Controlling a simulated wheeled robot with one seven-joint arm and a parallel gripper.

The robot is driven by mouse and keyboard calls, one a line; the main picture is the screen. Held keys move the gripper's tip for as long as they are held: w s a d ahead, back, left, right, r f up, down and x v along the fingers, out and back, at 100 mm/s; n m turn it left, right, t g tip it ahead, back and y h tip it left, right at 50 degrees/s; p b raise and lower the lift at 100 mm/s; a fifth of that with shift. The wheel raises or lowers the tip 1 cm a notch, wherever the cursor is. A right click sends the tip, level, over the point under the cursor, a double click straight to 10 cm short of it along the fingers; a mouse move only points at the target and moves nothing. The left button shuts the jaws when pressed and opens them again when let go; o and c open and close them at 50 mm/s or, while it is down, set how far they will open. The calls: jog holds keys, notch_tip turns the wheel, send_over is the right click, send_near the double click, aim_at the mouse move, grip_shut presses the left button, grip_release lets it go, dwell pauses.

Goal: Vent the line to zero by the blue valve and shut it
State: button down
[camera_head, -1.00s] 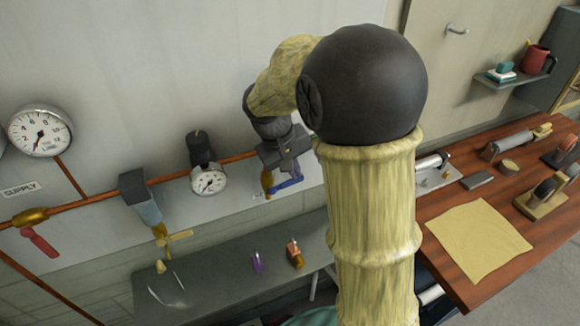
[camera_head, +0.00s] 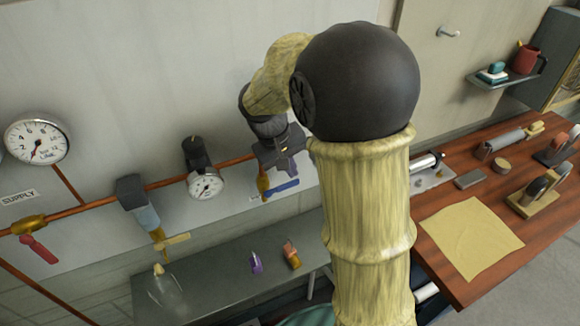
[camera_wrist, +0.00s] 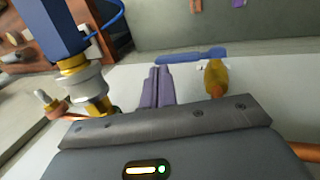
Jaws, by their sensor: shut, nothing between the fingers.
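The blue valve's handle (camera_head: 281,187) lies roughly level, crosswise to its brass body (camera_head: 263,182), low on the wall at the pipe's right end. The wrist view also shows the blue handle (camera_wrist: 190,56) and the brass body (camera_wrist: 215,77). My gripper (camera_wrist: 157,85) is shut and empty, its fingers beside the brass body with their tips close to the handle. I cannot tell whether they touch. In the head view my gripper (camera_head: 283,160) is partly hidden by my arm. The large line gauge (camera_head: 37,138) has its needle pointing down-left, near the scale's low end.
A red-handled supply valve (camera_head: 39,249) is at the left. A filter unit (camera_head: 139,204) and a small gauge (camera_head: 206,184) sit along the copper pipe. A grey bench (camera_head: 210,275) below holds small items. A wooden table (camera_head: 440,265) stands at the right.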

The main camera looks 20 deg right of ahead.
jog(key=shift+r+p, duration=0.55)
notch_tip(320, 180, up, 13)
jog(key=p, duration=0.1)
jog(key=shift+a+p, duration=0.3)
jog(key=shift+a, duration=0.1)
jog(key=shift+f, duration=0.1)
jog(key=y, duration=0.2)
send_near(287, 183)
jog(key=s+d, duration=0.2)
jog(key=s, duration=0.3)
jog(key=s+f+m+t+y, duration=0.1)
jog(key=s+f+t, duration=0.1)
jog(key=s+f, duration=0.5)
jog(key=shift+f+m, duration=0.35)
jog(key=shift+m, duration=0.05)
jog(key=shift+s, duration=0.15)
